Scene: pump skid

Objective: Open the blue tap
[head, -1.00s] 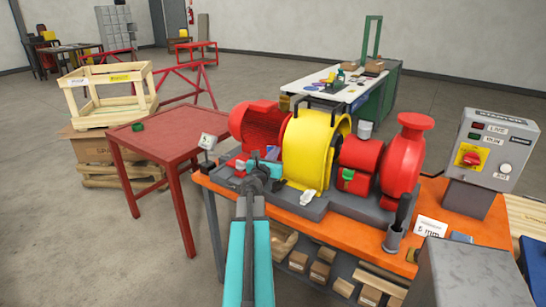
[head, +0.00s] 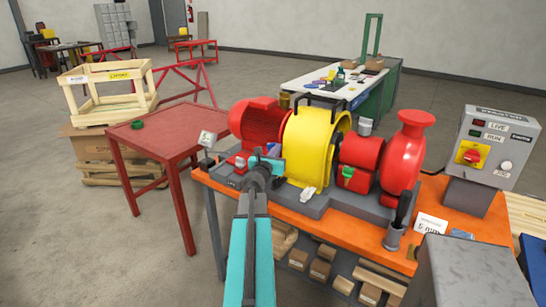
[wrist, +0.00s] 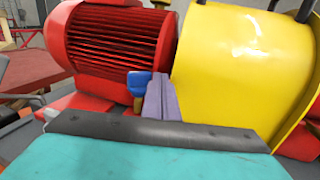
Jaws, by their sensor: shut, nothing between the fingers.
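The blue tap shows in the wrist view as a blue handle (wrist: 139,83) on a small brass-coloured body, in front of the red motor. In the head view a small blue patch (head: 257,151) just beyond my gripper appears to be it, mostly hidden. My gripper (head: 266,163) is shut and empty, at the front of the skid close to the tap. I cannot tell whether it touches the tap.
The red motor (head: 257,121) is behind and the yellow guard (head: 312,145) is to the right. A small gauge-like box (head: 207,139) stands at the left end. The red table (head: 168,133) is mostly clear.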

